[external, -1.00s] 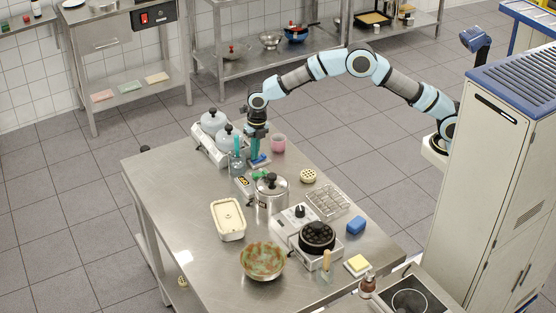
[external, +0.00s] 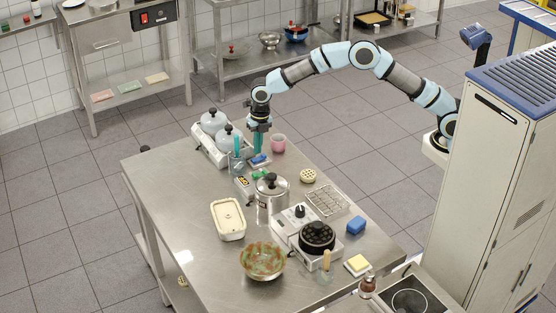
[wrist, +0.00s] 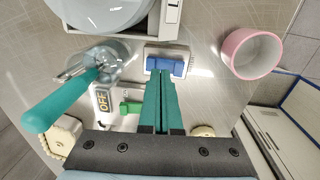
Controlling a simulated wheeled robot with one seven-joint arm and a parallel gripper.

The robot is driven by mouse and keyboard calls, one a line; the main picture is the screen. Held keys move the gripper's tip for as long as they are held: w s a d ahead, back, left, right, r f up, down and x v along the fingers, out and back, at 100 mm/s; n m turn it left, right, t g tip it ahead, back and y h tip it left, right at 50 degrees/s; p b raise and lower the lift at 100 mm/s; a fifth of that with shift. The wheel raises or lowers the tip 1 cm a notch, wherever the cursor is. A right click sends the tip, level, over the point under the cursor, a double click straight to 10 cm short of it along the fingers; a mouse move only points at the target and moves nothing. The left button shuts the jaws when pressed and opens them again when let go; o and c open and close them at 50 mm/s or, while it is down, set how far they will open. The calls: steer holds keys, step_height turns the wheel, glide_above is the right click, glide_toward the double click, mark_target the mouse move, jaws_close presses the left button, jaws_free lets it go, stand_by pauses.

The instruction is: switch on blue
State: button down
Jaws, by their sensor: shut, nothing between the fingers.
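The blue switch (wrist: 166,66) is a blue rocker in a white housing on the steel table. In the external view it is a small blue patch (external: 259,160) beside the burner unit. A green switch (wrist: 131,107) lies near it, and a small display (wrist: 102,100) reads OFF. My gripper (wrist: 161,77) is shut and empty, its teal fingers pointing down. In the wrist view its tips overlap the near edge of the blue rocker; I cannot tell whether they touch it. In the external view my gripper (external: 259,150) is just above and behind the switch.
A glass jar (wrist: 103,66) with a teal-handled tool stands left of the switch, and a pink cup (wrist: 251,53) stands right. A large steel pot (external: 271,203) is nearer the camera.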

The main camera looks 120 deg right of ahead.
mark_target(254, 159)
step_height(254, 159, up, 12)
steer(key=w+b, duration=0.1)
steer(key=b, duration=0.1)
steer(key=shift+w+r, duration=0.15)
steer(key=shift+w, duration=0.2)
steer(key=s+a+f+m, duration=0.1)
steer(key=s+a+m, duration=0.25)
steer(key=a, duration=0.75)
steer(key=s+a+f+m, duration=0.15)
steer(key=a+m, duration=0.25)
steer(key=a, duration=0.6)
steer(key=s+a+f+m, duration=0.3)
steer(key=s+a+m, duration=0.35)
steer(key=s, duration=0.45)
steer(key=s+a+f+m, duration=0.2)
steer(key=s+a+m, duration=0.3)
steer(key=s+a, duration=0.5)
step_height(254, 159, up, 9)
steer(key=s+d+p, duration=0.2)
steer(key=p, duration=0.8)
steer(key=shift+t, duration=0.3)
steer(key=c, duration=1.5)
jaws_free()
